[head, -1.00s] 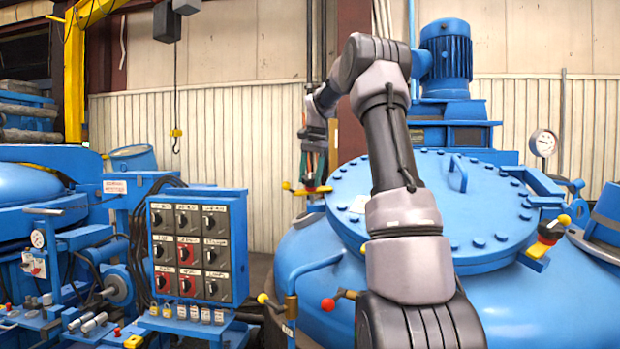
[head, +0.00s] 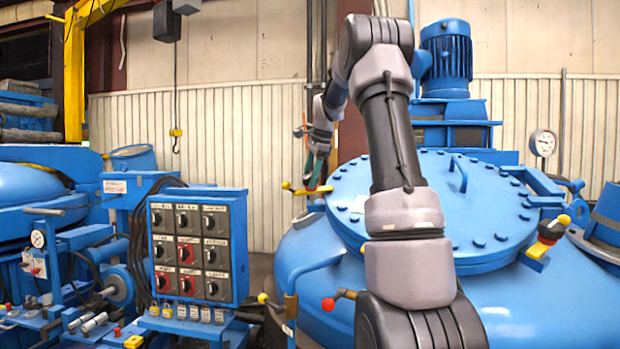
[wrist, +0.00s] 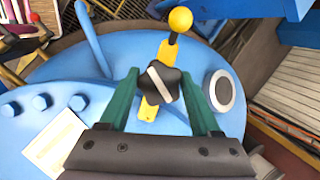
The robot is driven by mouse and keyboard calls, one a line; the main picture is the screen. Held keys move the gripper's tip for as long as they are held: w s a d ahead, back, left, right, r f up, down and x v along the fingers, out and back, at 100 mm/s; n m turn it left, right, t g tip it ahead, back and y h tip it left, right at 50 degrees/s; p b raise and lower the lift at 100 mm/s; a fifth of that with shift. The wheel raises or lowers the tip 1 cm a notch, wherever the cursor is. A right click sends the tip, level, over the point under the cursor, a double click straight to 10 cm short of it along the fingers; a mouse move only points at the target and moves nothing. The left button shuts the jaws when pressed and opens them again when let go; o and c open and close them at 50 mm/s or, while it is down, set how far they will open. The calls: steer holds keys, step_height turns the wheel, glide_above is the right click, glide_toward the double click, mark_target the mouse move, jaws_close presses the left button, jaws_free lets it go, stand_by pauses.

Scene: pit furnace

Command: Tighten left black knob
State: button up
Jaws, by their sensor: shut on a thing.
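The left black knob (wrist: 160,82) has a pale stripe across its top and sits on a yellow clamp bar (wrist: 147,110) with a yellow ball end (wrist: 180,19). My gripper (wrist: 158,78) is shut on this knob, with one green finger on each side. In the head view my gripper (head: 314,183) is at the left rim of the round blue lid (head: 440,205). The yellow bar (head: 296,189) shows beside the fingers there. The knob itself is hidden or too small to tell in the head view.
A matching clamp with a black knob (head: 550,231) is at the lid's right edge. A curved blue pipe (wrist: 90,40) and bolts (wrist: 40,102) lie close to my gripper. A switch panel (head: 190,250) stands to the left. A red-ball handle (head: 328,304) is in front.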

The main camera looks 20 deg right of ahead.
steer(key=m+t, duration=0.1)
steer(key=m, duration=0.2)
steer(key=m+t, duration=0.1)
steer(key=m, duration=0.2)
steer(key=shift+h, duration=0.4)
steer(key=m+t+h, duration=0.1)
steer(key=m, duration=0.4)
steer(key=shift+m, duration=0.3)
steer(key=o, duration=1.4)
steer(key=shift+c, duration=0.2)
steer(key=v, duration=1)
steer(key=shift+s+r, duration=0.2)
steer(key=shift+s, duration=0.2)
